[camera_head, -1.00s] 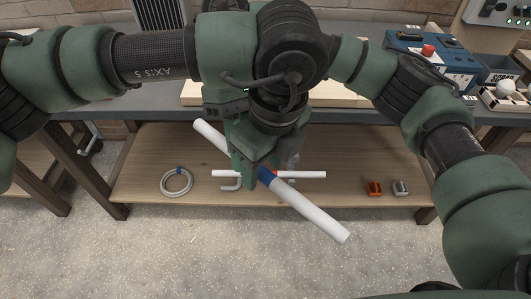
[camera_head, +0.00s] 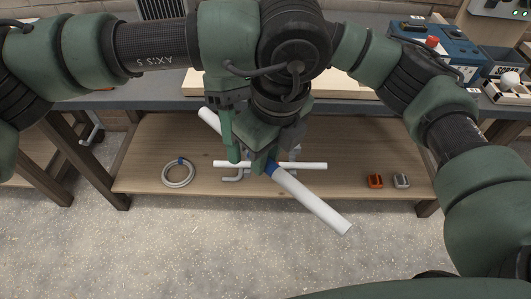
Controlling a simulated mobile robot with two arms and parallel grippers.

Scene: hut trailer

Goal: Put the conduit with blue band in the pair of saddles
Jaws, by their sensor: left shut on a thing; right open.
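The conduit with blue band (camera_head: 310,203) is a long white tube slanting from upper left to lower right, with its blue band near the middle. My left gripper (camera_head: 262,165) is shut on it at the band and holds it in front of the bench, above the lower shelf. My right arm comes in from the right to the same central spot. Its gripper (camera_head: 236,140) is open but largely hidden among the overlapping arm parts. The pair of saddles cannot be made out; my arms cover the middle of the bench.
A pale wooden board (camera_head: 345,88) lies on the grey workbench (camera_head: 150,99). The lower shelf (camera_head: 330,186) holds another white tube (camera_head: 308,165), a hooked pipe (camera_head: 236,178), a ring coil (camera_head: 178,182), an orange clip (camera_head: 375,181) and a grey clip (camera_head: 401,181). Blue boxes (camera_head: 448,48) stand back right.

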